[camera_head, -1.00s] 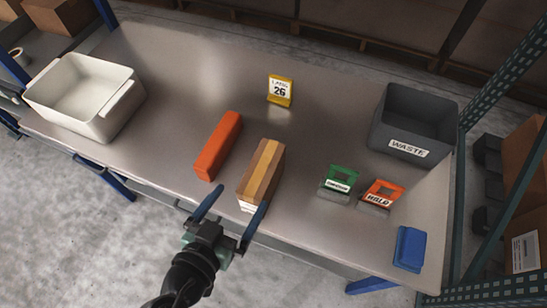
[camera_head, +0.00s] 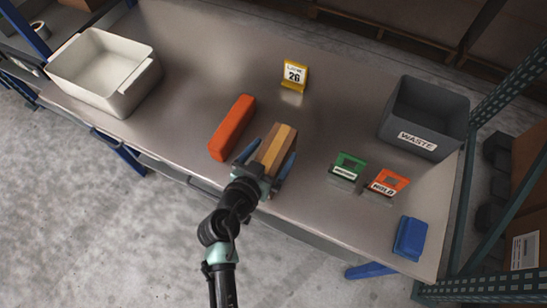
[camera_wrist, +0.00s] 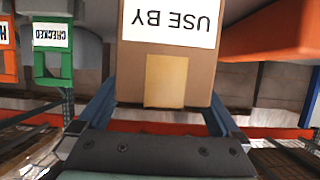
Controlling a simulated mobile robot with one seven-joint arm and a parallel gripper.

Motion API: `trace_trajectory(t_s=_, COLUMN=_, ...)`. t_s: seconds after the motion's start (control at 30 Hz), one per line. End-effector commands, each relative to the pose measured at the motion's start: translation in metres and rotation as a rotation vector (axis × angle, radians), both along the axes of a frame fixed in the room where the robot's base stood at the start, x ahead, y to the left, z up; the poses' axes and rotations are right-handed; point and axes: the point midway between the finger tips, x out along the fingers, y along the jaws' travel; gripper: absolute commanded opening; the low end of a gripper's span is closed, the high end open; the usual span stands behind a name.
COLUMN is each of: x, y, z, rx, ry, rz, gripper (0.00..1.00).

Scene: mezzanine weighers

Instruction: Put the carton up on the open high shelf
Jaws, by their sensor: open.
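The carton (camera_head: 272,148) is a brown box with a tan tape strip, standing on the steel table near its front edge. In the wrist view the carton (camera_wrist: 165,70) fills the middle and shows a white "USE BY" label. My gripper (camera_head: 268,160) is open, with one blue finger on each side of the carton's near end. In the wrist view my gripper (camera_wrist: 165,110) has its fingers beside the carton; whether they touch it I cannot tell. I cannot make out the open high shelf for certain.
An orange-red block (camera_head: 231,128) lies close to the carton's left. A green sign (camera_head: 347,167) and an orange HOLD sign (camera_head: 386,184) stand to the right. Also on the steel table (camera_head: 190,60) are a white bin (camera_head: 125,95), a grey WASTE bin (camera_head: 440,118), a yellow sign (camera_head: 295,75) and a blue item (camera_head: 410,238).

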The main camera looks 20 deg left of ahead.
Motion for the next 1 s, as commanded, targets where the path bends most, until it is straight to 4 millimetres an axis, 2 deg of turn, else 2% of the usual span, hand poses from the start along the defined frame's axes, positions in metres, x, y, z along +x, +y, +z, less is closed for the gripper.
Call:
trace_trajectory(t_s=0.13, x=0.0084, y=0.0002, z=-0.0032, rx=0.0, ry=0.0, rz=0.001, gripper=1.0)
trace_trajectory(t_s=0.37, x=0.0089, y=-0.0001, z=-0.0038, rx=0.0, ry=0.0, rz=0.001, gripper=1.0)
trace_trajectory(t_s=0.9, x=0.0085, y=-0.0002, z=-0.0038, rx=0.0, ry=0.0, rz=0.001, gripper=0.03)
trace_trajectory(t_s=1.0, x=0.0085, y=-0.0002, z=-0.0038, rx=-0.001, ry=0.0, rz=0.001, gripper=0.0)
